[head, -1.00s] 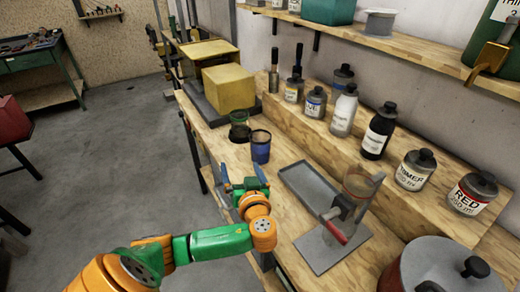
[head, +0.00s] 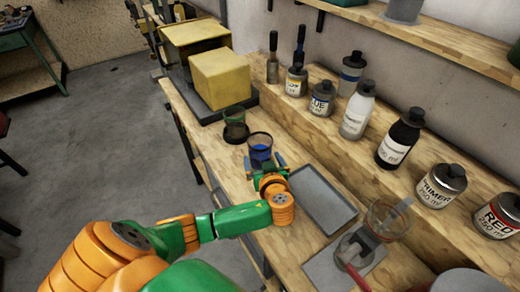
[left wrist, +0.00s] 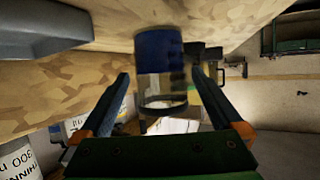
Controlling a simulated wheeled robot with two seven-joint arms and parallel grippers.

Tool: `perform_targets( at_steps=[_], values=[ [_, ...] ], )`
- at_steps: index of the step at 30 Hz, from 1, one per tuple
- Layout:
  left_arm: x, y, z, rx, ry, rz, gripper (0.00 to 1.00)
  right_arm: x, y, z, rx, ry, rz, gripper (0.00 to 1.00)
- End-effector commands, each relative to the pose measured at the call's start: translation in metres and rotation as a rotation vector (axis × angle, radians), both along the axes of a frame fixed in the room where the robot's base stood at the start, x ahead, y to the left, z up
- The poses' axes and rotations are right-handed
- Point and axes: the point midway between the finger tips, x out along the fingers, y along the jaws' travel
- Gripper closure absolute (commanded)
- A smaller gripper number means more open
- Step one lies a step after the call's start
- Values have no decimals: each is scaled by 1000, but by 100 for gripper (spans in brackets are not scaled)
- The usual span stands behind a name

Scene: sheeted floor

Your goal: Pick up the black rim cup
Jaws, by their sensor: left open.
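A clear cup with a dark rim and blue contents (head: 260,147) stands upright on the wooden bench. My left gripper (head: 265,164) is open at its near side, with one finger to each side. In the left wrist view, which is upside down, the cup (left wrist: 160,62) is between the open fingers of the left gripper (left wrist: 160,78). I cannot tell whether the fingers touch it. A second dark, greenish cup (head: 235,126) stands just behind and left of it. My right gripper is not in view.
Labelled bottles (head: 398,140) line the raised shelf along the wall. Yellow boxes (head: 223,78) sit at the back. The bench's left edge is close.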

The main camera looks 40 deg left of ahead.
Motion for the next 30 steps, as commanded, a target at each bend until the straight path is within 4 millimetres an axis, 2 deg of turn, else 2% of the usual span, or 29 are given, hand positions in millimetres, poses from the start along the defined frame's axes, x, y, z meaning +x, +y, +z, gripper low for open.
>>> perform_targets(
  at_steps=[4, 10, 11, 18, 21, 30],
  values=[
    [13, 14, -7, 3, 0, 0, 0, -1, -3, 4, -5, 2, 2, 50],
    [15, 15, -9, 0, 0, -1, 0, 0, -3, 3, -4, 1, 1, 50],
    [15, 15, -9, 0, 0, -1, 3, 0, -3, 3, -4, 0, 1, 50],
    [15, 15, -9, 1, 0, -1, 68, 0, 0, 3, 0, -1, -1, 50],
    [15, 15, -8, 1, -2, -1, 91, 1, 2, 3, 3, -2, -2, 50],
    [15, 15, -4, -1, -4, 0, 91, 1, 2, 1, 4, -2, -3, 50]
  ],
)
